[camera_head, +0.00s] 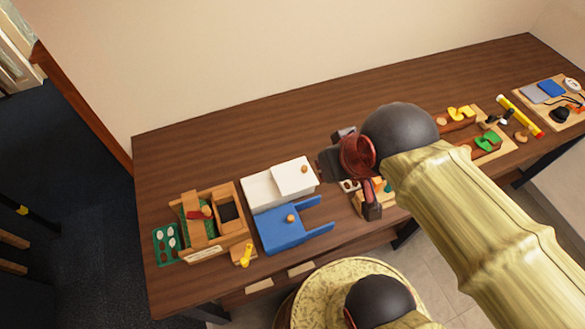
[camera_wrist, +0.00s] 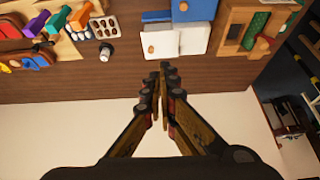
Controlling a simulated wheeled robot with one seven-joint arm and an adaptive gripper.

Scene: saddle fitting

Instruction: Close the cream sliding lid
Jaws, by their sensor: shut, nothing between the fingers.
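The cream box (camera_head: 262,193) stands on the wooden table left of my gripper in the head view. Its cream sliding lid (camera_head: 292,180) carries a round wooden knob (camera_head: 304,169) and sits toward the box's right side. In the wrist view the cream lid (camera_wrist: 160,42) is on the left, with its knob near the left edge, and the box body (camera_wrist: 195,40) is on the right. My gripper (camera_wrist: 164,68) is shut and empty, its fingertips just below the lid in that view and apart from it.
A blue box (camera_head: 277,231) with its own knob stands in front of the cream one. A wooden tray (camera_head: 232,218) is to the left, and a wooden board (camera_head: 510,145) with coloured parts is to the right. The table behind the boxes is clear.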

